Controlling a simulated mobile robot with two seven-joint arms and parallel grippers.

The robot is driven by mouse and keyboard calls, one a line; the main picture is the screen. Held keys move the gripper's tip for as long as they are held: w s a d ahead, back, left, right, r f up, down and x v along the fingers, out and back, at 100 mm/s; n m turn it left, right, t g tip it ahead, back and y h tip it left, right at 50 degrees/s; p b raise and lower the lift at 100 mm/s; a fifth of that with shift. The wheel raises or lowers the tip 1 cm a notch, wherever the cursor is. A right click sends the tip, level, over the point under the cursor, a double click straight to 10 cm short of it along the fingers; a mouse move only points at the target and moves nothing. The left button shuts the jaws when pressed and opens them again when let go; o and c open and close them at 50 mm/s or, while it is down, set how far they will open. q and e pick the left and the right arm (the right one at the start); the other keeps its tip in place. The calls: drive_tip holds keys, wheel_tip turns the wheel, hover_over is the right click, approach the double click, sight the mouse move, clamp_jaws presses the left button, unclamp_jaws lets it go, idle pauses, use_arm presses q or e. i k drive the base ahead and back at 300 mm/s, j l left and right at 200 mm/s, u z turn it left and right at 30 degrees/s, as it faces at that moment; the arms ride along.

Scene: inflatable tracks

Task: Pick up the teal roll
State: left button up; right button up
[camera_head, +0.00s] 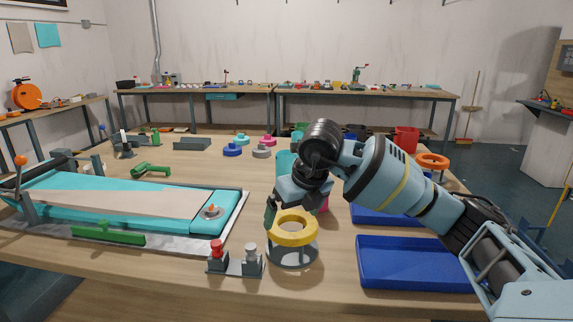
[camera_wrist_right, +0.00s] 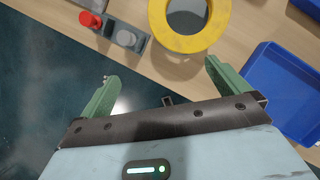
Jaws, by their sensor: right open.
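A small teal roll (camera_head: 242,138) lies on the far part of the workbench, in a group with a blue roll (camera_head: 232,150), a grey roll (camera_head: 261,151) and a pink roll (camera_head: 269,140). A taller teal cylinder (camera_head: 286,162) stands nearer, partly hidden behind my right arm. My right gripper (camera_head: 282,212) is near the front of the bench, by a yellow ring (camera_head: 293,228) on a grey stand. In the right wrist view the green fingers (camera_wrist_right: 160,76) are apart with nothing between them. The small teal roll is well beyond this gripper and not in the wrist view. My left gripper is not in view.
Blue trays (camera_head: 415,263) lie at the right. A block with red and grey knobs (camera_head: 234,259) sits at the front edge. A teal and beige track machine (camera_head: 120,200) fills the left. An orange ring (camera_head: 432,160) and red bucket (camera_head: 406,138) stand at the back right.

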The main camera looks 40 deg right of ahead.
sight(284, 160)
drive_tip(key=i+l, duration=0.55)
drive_tip(key=l, duration=0.15)
drive_tip(key=i+l, duration=0.55)
drive_tip(key=l, duration=0.15)
